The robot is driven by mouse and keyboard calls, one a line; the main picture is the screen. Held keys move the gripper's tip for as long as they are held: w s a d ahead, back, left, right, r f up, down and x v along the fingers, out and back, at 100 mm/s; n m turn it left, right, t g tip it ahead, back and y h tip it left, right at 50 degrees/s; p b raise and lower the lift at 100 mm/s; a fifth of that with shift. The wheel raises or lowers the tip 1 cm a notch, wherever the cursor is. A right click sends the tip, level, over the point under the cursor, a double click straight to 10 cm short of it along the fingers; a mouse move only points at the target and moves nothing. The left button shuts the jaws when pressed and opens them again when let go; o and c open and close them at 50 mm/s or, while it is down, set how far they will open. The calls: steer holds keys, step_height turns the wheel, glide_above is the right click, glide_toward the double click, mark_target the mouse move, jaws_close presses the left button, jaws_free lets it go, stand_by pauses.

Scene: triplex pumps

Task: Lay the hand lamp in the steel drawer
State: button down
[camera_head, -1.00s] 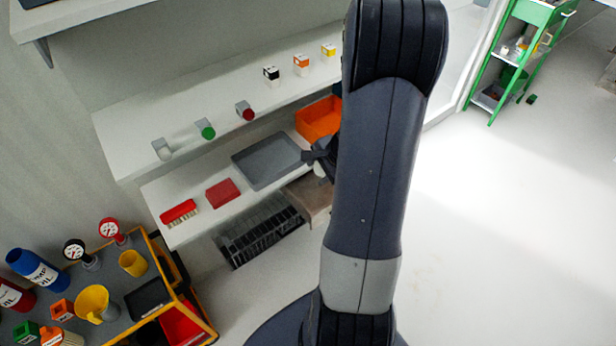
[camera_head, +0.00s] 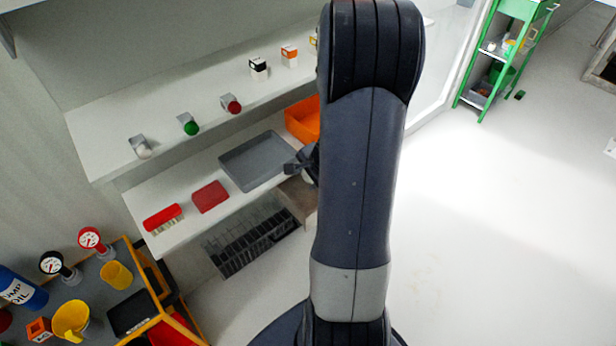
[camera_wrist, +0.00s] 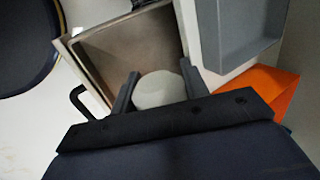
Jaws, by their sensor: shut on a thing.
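The steel drawer (camera_wrist: 118,48) is open below my gripper in the wrist view, its bare brownish-grey floor and thin rim showing. In the head view the drawer (camera_head: 298,196) juts out under the lower shelf, partly hidden by my arm. My gripper (camera_wrist: 159,72) is shut on the hand lamp (camera_wrist: 158,91), whose pale rounded end shows between the two fingers. A black hook shows left of the fingers; I cannot tell if it belongs to the lamp. The lamp appears above the drawer, near its side; the height is unclear. In the head view my gripper (camera_head: 303,165) is mostly behind the arm.
A grey tray (camera_head: 252,160), an orange bin (camera_head: 304,119), a red box (camera_head: 210,196) and a red brush (camera_head: 163,217) sit on the lower shelf. A dark grate (camera_head: 252,240) lies below. A cart stands at lower left, a green trolley (camera_head: 497,60) at upper right. Open floor lies right.

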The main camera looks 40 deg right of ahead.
mark_target(307, 202)
steer(key=shift+f+b, duration=3.95)
steer(key=shift+b, duration=0.05)
steer(key=shift+s+a+f+b, duration=0.15)
steer(key=shift+s+f+b, duration=0.1)
steer(key=shift+f+b, duration=0.25)
steer(key=shift+s+a+f+b, duration=0.1)
steer(key=shift+s+f+b, duration=0.1)
steer(key=shift+f+b, duration=0.2)
steer(key=c, duration=1)
jaws_free()
steer(key=shift+o, duration=0.7)
steer(key=shift+s+d+r, duration=0.1)
steer(key=shift+r, duration=0.25)
steer(key=shift+o, duration=0.8)
steer(key=w+p+v, duration=0.1)
steer(key=p+v, duration=0.2)
steer(key=v, duration=0.7)
steer(key=shift+w+r+t, duration=0.15)
steer(key=shift+r+t, duration=0.15)
steer(key=shift+r, duration=0.25)
steer(key=shift+s+r+p, duration=0.25)
steer(key=shift+r+p, duration=0.15)
steer(key=shift+r, duration=0.3)
